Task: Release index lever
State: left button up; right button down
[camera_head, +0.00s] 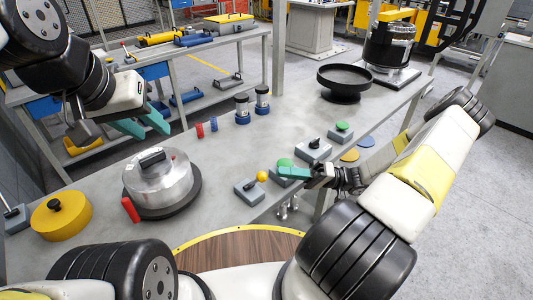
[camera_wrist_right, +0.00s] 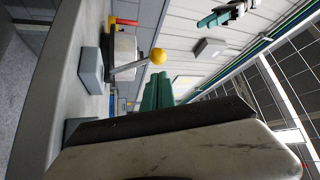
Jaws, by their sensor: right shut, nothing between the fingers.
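The index lever appears to be the short lever with a yellow ball knob (camera_head: 262,176) on a small grey base (camera_head: 246,191) near the table's front edge. In the right wrist view its yellow ball (camera_wrist_right: 158,57) sits at the end of a metal rod from a grey base (camera_wrist_right: 92,70). My right gripper (camera_head: 281,172) is shut and empty, just right of the knob; its teal fingers (camera_wrist_right: 158,90) appear apart from the ball. My left gripper (camera_head: 156,130) is open and empty, raised over the table's left side; it also shows in the wrist view (camera_wrist_right: 205,20).
A green button (camera_head: 285,162) is close behind my right gripper. A grey box with a black handle (camera_head: 314,149) and another green-button box (camera_head: 341,132) stand farther right. A silver round housing (camera_head: 158,182) on a black plate stands left. The table's middle is clear.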

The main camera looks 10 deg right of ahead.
jog(key=shift+v, duration=1.2)
jog(key=shift+w+r, duration=0.1)
jog(key=s+a+r+m+t+h, duration=0.1)
jog(key=s+r+h, duration=0.2)
jog(key=r+h, duration=0.3)
jog(key=s+a+r+m+t+h, duration=0.1)
jog(key=s+r+h, duration=0.3)
jog(key=r, duration=0.7)
jog(key=s+a+r+m+t+h, duration=0.1)
jog(key=s+r+t+h, duration=0.2)
jog(key=r+h, duration=0.6)
jog(key=shift+s, duration=0.2)
